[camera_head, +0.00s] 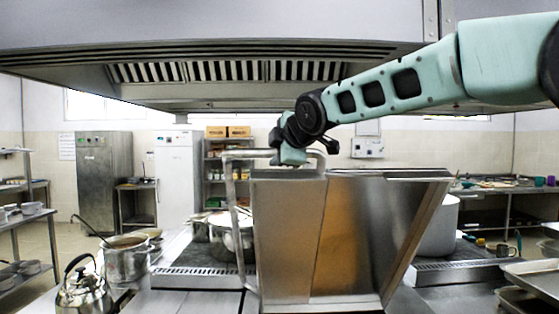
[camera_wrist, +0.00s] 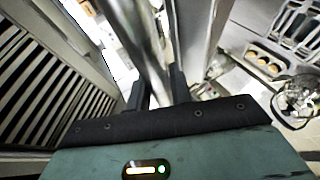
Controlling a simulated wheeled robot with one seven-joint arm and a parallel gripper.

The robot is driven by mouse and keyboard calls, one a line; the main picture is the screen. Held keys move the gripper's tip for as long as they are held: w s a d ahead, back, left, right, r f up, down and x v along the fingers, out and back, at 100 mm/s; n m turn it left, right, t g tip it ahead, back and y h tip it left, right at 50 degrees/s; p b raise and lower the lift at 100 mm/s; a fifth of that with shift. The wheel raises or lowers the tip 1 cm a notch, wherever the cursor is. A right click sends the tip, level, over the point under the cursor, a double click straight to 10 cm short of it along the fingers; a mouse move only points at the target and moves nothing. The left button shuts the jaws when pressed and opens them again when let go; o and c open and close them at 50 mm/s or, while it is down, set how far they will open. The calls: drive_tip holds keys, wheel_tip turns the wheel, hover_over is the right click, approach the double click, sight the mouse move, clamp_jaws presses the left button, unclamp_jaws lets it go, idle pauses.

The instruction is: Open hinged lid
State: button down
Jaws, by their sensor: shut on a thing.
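The hinged lid (camera_head: 345,235) is a large steel panel with a folded side edge, standing raised and steeply tilted in the middle of the head view. A tubular handle bar (camera_head: 237,154) runs along its left side and across its top. My gripper (camera_head: 288,158) is at the top of the lid, by the upper run of this bar. In the wrist view my gripper (camera_wrist: 158,92) is shut on the metal handle bar (camera_wrist: 148,48), which passes between the two dark fingers. The vessel beneath the lid is mostly hidden.
A vent hood (camera_head: 230,95) hangs close above the lid and my arm. Pots (camera_head: 232,238) stand on the stove at left, with a kettle (camera_head: 82,285) in front. A large pot (camera_head: 440,228) stands behind the lid at right. Trays (camera_head: 535,278) lie at far right.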

drive_tip(key=shift+w, duration=0.15)
drive_tip(key=c, duration=1.3)
unclamp_jaws()
drive_tip(key=shift+o, duration=0.2)
drive_tip(key=b+v, duration=0.6)
drive_tip(key=v, duration=1.1)
drive_tip(key=shift+r, duration=0.2)
